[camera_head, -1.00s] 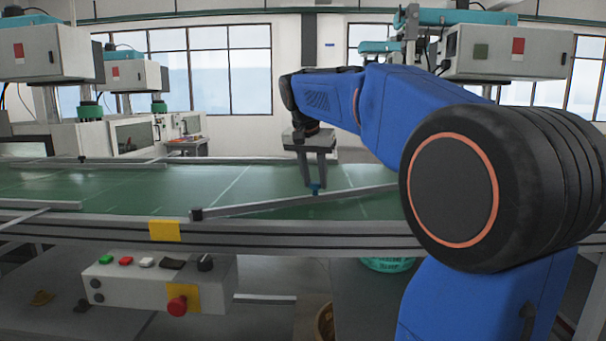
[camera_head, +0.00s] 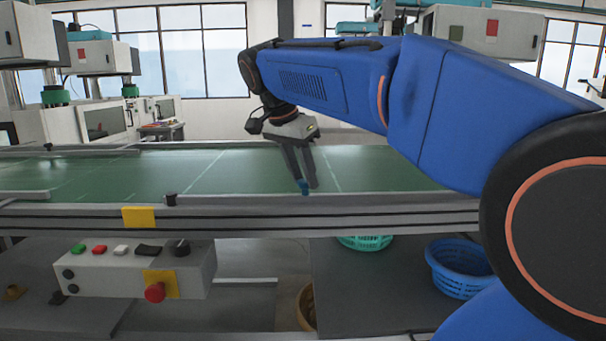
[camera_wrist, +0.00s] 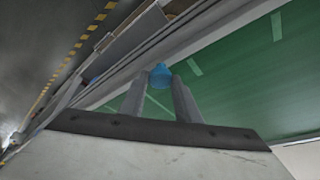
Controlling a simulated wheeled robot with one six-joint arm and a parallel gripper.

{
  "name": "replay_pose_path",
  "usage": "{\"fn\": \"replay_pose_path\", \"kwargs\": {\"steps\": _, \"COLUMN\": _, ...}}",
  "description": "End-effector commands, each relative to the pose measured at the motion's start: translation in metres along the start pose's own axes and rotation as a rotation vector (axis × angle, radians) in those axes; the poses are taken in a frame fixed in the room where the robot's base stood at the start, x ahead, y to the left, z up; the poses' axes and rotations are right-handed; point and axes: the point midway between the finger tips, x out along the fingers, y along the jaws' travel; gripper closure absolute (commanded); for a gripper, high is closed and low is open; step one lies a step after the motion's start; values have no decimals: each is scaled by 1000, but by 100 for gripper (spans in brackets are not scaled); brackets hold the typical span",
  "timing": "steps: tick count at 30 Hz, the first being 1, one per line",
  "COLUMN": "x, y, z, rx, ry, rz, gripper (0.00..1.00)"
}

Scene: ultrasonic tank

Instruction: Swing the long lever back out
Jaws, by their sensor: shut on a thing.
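The long lever (camera_head: 235,200) is a thin grey bar with a dark pivot at its left end. It lies along the near side rail of the green conveyor, nearly parallel to it. A small blue knob (camera_wrist: 160,74) stands up from the lever. My gripper (camera_head: 304,184) reaches down over the belt and is shut on the blue knob. In the wrist view the knob sits between my two grey fingertips. The fingers partly hide the knob in the head view.
The green conveyor belt (camera_head: 110,178) is clear around the lever. A control box (camera_head: 115,280) with a red knob hangs below the near rail (camera_head: 350,217). A blue basket (camera_head: 462,275) and a teal basket (camera_head: 364,242) stand beneath. Grey machines stand behind.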

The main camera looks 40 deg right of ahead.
Motion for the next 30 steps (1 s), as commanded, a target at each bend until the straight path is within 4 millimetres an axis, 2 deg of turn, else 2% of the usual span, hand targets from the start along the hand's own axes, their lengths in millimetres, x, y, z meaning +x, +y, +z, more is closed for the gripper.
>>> {"fn": "replay_pose_path", "kwargs": {"steps": 7, "x": 0, "y": 4, "z": 3, "rx": -2, "ry": -9, "rz": 8, "gripper": 100}}
{"fn": "replay_pose_path", "kwargs": {"steps": 8, "x": 0, "y": 4, "z": 3, "rx": -3, "ry": -9, "rz": 9, "gripper": 66}}
{"fn": "replay_pose_path", "kwargs": {"steps": 9, "x": 0, "y": 4, "z": 3, "rx": -3, "ry": -9, "rz": 9, "gripper": 56}}
{"fn": "replay_pose_path", "kwargs": {"steps": 10, "x": 0, "y": 4, "z": 3, "rx": -3, "ry": -8, "rz": 8, "gripper": 53}}
{"fn": "replay_pose_path", "kwargs": {"steps": 22, "x": -6, "y": 2, "z": 2, "rx": -3, "ry": -5, "rz": 4, "gripper": 53}}
{"fn": "replay_pose_path", "kwargs": {"steps": 26, "x": -22, "y": 1, "z": 2, "rx": -3, "ry": -5, "rz": 3, "gripper": 53}}
{"fn": "replay_pose_path", "kwargs": {"steps": 30, "x": -49, "y": 1, "z": 2, "rx": -4, "ry": -5, "rz": 2, "gripper": 53}}
